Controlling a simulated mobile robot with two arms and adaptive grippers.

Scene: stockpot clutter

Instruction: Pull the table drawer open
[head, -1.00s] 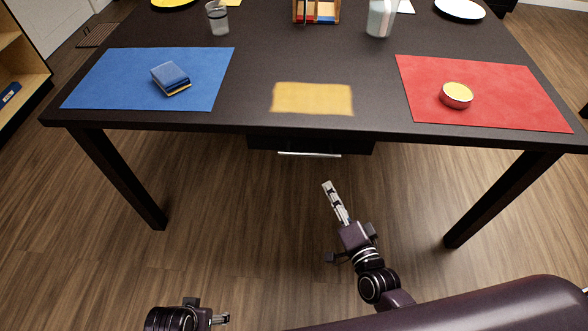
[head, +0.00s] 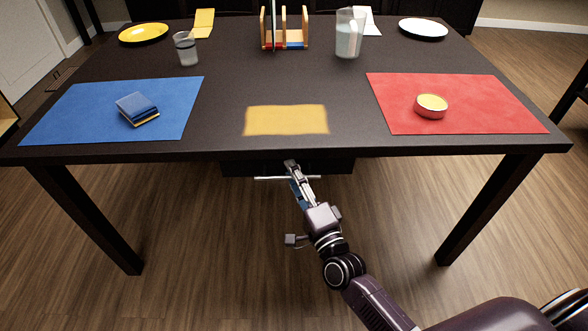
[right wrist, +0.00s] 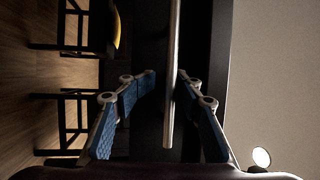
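The table drawer (head: 338,166) is a dark box under the front edge of the dark table (head: 215,132), and it looks closed. Its handle is a thin metal bar (head: 268,178) along the drawer front. My right gripper (head: 292,168) is at the handle, hiding part of it. In the right wrist view the bar (right wrist: 171,60) runs between the two blue-padded fingertips of the gripper (right wrist: 167,78). The fingers are apart; the right one is close to the bar, and a gap shows on the left. Whether either touches is unclear. My left gripper is out of view.
On the tabletop are a blue mat (head: 75,120) with a blue block-like item (head: 137,109), a yellow mat (head: 286,120), and a red mat (head: 475,115) with a round tin (head: 431,106). Table legs (head: 485,210) stand either side; the floor between is clear.

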